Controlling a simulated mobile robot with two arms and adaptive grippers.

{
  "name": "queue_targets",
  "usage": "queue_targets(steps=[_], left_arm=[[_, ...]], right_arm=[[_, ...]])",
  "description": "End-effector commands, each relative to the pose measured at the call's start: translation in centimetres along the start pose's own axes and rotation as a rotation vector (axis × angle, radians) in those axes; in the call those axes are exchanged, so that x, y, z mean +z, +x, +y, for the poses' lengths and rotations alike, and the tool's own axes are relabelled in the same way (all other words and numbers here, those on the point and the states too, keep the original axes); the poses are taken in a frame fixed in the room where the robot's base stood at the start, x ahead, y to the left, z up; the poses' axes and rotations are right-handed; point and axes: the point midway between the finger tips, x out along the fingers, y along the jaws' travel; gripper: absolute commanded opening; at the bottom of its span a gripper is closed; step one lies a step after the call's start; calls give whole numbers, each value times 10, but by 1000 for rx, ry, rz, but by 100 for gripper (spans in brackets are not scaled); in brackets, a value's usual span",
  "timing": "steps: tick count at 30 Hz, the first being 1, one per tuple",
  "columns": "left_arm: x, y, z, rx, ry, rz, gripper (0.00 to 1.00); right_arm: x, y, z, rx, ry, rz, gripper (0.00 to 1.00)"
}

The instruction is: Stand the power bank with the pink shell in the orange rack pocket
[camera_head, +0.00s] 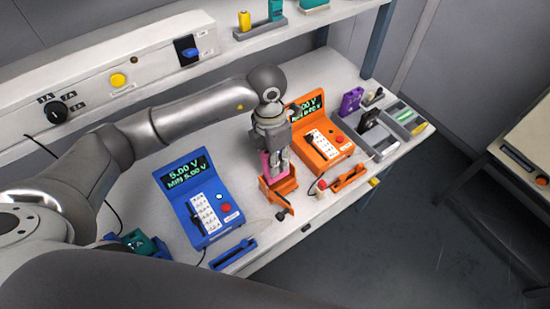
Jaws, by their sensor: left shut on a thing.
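My left gripper (278,158) points down near the front of the bench and is shut on the pink power bank (265,165). The pink shell shows as a narrow upright strip beside the fingers, and the rest is hidden by them. The orange rack (280,188) is directly under the gripper, near the bench's front edge. The power bank's lower end meets the rack pocket in the picture; I cannot tell whether it rests on the pocket floor. My right gripper is not in view.
A blue tester (205,200) stands left of the rack and an orange tester (322,145) behind it to the right. An orange holder (350,178) and a blue holder (232,254) lie along the front edge. Grey bins (380,138) and a purple block (351,101) are at right.

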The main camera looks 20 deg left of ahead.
Motion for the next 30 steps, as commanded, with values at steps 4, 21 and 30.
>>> queue_targets(steps=[4,21,30], left_arm=[[0,4,0,0,0,-1,0],[0,16,0,0,0,-2,0],[0,20,0,0,0,-2,31]], right_arm=[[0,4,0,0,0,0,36],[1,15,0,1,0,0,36],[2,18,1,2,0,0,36]])
